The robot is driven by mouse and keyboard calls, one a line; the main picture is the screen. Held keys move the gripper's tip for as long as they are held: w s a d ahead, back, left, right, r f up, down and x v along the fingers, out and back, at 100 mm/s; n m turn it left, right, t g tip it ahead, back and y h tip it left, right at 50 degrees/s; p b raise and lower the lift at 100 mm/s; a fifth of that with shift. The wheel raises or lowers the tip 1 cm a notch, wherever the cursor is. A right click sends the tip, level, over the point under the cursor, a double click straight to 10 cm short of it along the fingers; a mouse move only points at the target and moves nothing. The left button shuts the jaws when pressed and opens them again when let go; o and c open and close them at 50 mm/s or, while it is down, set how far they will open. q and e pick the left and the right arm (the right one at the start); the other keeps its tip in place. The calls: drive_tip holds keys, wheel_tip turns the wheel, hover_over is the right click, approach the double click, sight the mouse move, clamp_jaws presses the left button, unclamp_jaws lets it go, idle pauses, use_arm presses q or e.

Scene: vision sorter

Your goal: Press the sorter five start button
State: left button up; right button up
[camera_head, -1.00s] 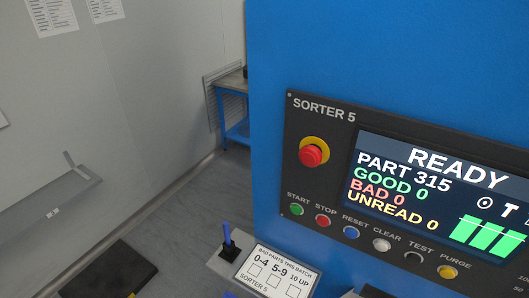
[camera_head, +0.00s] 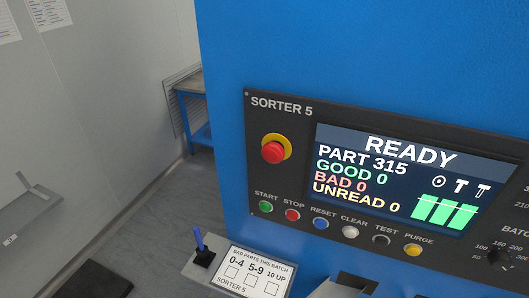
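The sorter 5 control panel (camera_head: 290,112) is a dark plate on the front of a blue machine. The green start button (camera_head: 265,207) is the leftmost of the button row, under the label START, with nothing in front of it. The screen (camera_head: 400,178) reads READY, PART 315, GOOD 0, BAD 0, UNREAD 0. Neither of my grippers can be made out in the view.
The red stop button (camera_head: 292,215) is close beside start; a red emergency knob (camera_head: 273,152) sits above. A card (camera_head: 252,272) and blue pen (camera_head: 199,240) stand below the panel. Grey and dark shapes (camera_head: 358,281) at the bottom edge are unclear.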

clamp_jaws()
idle(1.4)
